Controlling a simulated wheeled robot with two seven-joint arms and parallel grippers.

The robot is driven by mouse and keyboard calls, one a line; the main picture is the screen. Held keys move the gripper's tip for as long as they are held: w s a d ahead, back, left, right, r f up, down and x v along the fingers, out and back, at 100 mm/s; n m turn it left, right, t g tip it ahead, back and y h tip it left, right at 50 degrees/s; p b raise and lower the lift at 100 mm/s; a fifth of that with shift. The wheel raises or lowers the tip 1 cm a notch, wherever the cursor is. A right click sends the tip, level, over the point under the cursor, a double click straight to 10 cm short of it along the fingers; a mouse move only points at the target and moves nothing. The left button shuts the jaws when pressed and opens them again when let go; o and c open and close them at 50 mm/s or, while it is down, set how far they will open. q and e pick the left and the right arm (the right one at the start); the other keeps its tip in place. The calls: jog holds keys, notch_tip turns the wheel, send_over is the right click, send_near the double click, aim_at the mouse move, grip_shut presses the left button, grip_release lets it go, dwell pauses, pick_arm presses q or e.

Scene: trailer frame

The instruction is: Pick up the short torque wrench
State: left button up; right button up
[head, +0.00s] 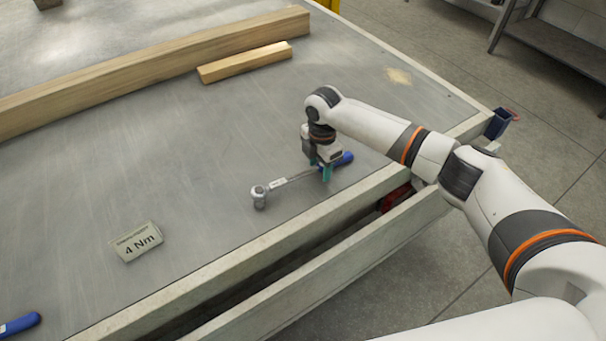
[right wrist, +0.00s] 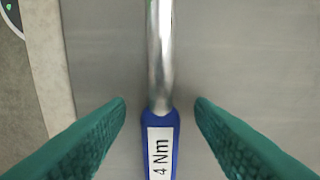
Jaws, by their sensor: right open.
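A torque wrench (head: 293,179) with a silver head and shaft and a blue handle lies on the grey metal table surface. Its head points left, toward the 4 Nm label block. My right gripper (head: 326,174) points down over the wrench where shaft and handle meet. In the right wrist view, the open green fingers of my right gripper (right wrist: 161,102) stand on both sides of the wrench (right wrist: 160,125), with a gap on each side. Its blue handle bears a white label reading "4 Nm". My left gripper is not in view.
A block marked 4 Nm (head: 138,242) lies left of the wrench. Another blue handle (head: 20,325) shows at the lower left edge. A long wooden beam (head: 150,72) and a short wooden piece (head: 245,62) lie farther back. The raised frame rail (head: 240,252) runs close in front.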

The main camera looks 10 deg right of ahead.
grip_shut()
jog(key=shift+w+r, duration=0.1)
